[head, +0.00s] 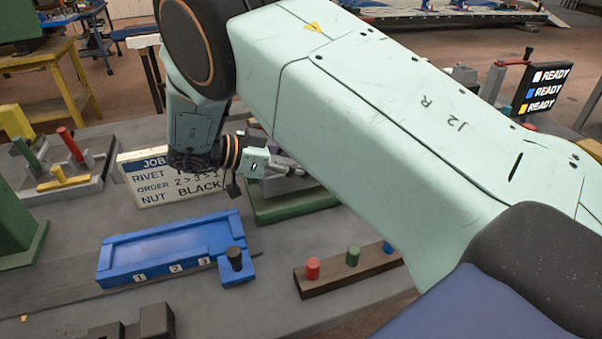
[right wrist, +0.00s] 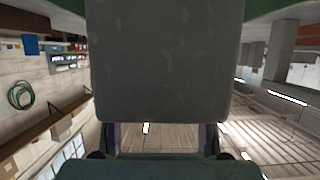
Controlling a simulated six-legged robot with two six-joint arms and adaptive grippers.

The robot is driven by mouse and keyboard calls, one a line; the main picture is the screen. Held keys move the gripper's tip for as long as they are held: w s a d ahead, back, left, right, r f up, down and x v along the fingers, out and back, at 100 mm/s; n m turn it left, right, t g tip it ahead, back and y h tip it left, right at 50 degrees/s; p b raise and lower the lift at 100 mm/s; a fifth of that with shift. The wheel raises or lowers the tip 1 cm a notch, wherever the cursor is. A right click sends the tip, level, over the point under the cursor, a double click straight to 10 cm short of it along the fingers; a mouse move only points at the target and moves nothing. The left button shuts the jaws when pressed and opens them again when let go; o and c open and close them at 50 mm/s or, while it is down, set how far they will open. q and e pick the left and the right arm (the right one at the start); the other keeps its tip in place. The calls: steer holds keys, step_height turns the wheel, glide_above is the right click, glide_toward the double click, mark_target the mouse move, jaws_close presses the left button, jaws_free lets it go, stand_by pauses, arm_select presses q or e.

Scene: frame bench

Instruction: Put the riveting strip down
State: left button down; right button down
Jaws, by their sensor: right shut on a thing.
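My right gripper (head: 296,171) is at the end of my large pale green arm, over a green block (head: 290,207) behind the blue fixture. In the right wrist view a broad grey flat piece (right wrist: 165,65) fills the middle, between the two fingers (right wrist: 163,140), which are shut on it. I take it to be the riveting strip, though its full shape is hidden. In the head view the fingertips are small and partly covered by my arm, so the held piece is unclear there. My left gripper is not in view.
A blue fixture (head: 170,273) numbered 1, 2, 3 has a black peg (head: 235,259) at its right. A dark rack (head: 340,277) holds red, green and blue pegs. A job sign (head: 150,190) stands behind. A READY board (head: 545,90) is at right. Bare grey bench (head: 70,225) lies left.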

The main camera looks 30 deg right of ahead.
step_height(320, 180, down, 3)
steer(key=shift+r, duration=0.2)
steer(key=shift+w+d+f, duration=0.15)
steer(key=shift+w+f, duration=0.1)
steer(key=shift+s, duration=0.25)
steer(key=c, duration=1.1)
jaws_free()
steer(key=shift+f, duration=0.1)
steer(key=o, duration=0.4)
steer(key=shift+w+f, duration=0.1)
steer(key=shift+w, duration=0.1)
steer(key=shift+o, duration=0.2)
steer(key=shift+s, duration=0.1)
